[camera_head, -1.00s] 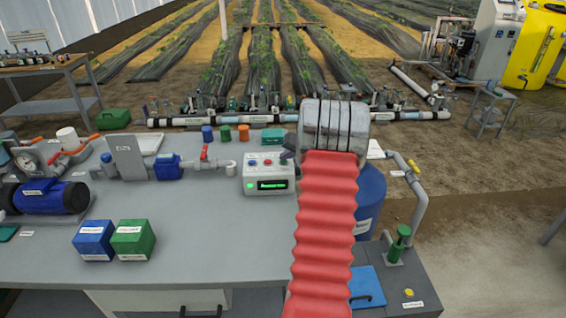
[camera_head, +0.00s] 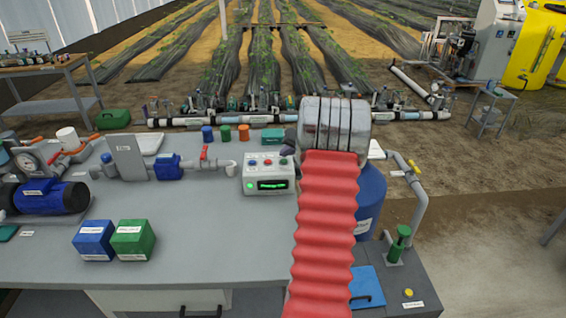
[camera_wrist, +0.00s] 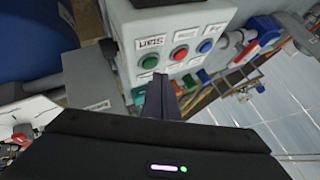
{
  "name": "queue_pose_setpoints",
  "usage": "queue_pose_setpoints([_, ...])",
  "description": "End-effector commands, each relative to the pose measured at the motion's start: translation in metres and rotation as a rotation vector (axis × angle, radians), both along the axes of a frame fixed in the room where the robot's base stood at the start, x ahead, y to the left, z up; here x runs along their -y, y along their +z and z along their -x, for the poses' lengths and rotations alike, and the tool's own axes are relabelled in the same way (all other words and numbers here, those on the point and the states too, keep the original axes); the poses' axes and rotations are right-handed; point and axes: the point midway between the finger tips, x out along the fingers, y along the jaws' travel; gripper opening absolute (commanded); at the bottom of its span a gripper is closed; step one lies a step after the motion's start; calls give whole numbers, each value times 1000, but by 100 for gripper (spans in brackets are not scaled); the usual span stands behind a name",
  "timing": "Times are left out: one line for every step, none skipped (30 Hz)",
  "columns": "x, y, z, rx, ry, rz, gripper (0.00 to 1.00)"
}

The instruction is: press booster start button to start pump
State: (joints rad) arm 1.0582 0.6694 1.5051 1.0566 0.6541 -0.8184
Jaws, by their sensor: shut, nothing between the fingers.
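The control box (camera_head: 268,184) stands on the grey bench, with blue, red and green buttons along its top and a lit green display (camera_head: 271,185). In the wrist view the green button (camera_wrist: 149,62) sits beside a label reading "Start". The red button (camera_wrist: 179,53) and blue button (camera_wrist: 205,46) follow to its right. My gripper (camera_wrist: 160,80) is shut and empty, its dark fingertips just below the green button in the wrist view. In the head view the gripper tip (camera_head: 287,150) shows just above the green button (camera_head: 283,161), apparently apart from it. My arm hides most of the gripper there.
A blue valve (camera_head: 166,167) with a red-handled pipe lies left of the box. Blue (camera_head: 94,240) and green (camera_head: 132,239) boxes stand at the bench front. A blue drum (camera_head: 371,195) stands behind my arm. The bench middle is clear.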

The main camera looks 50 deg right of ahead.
Motion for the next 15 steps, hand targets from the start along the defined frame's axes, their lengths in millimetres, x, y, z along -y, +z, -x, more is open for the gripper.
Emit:
queue_pose_setpoints([0, 2, 0, 1, -1, 1, 0])
queue_pose_setpoints([0, 3, 0, 1, -1, 1, 0])
queue_pose_setpoints([0, 5, 0, 0, 0, 1, 0])
queue_pose_setpoints([0, 7, 0, 1, 1, 1, 0])
queue_pose_setpoints([0, 9, 0, 1, 1, 2, 0])
queue_pose_setpoints([0, 11, 0, 0, 2, 1, 0])
queue_pose_setpoints([0, 14, 0, 1, 1, 2, 0])
queue_pose_setpoints([0, 16, 0, 1, 1, 1, 0])
queue_pose_setpoints([0, 19, 0, 1, 1, 1, 0])
queue_pose_setpoints([0, 21, 0, 1, 1, 2, 0])
queue_pose_setpoints([0, 23, 0, 1, 1, 2, 0])
queue_pose_setpoints([0, 26, 0, 0, 1, 2, 0])
queue_pose_setpoints([0, 28, 0, 1, 0, 3, 0])
queue_pose_setpoints([0, 30, 0, 1, 0, 3, 0])
queue_pose_setpoints([0, 33, 0, 1, 0, 3, 0])
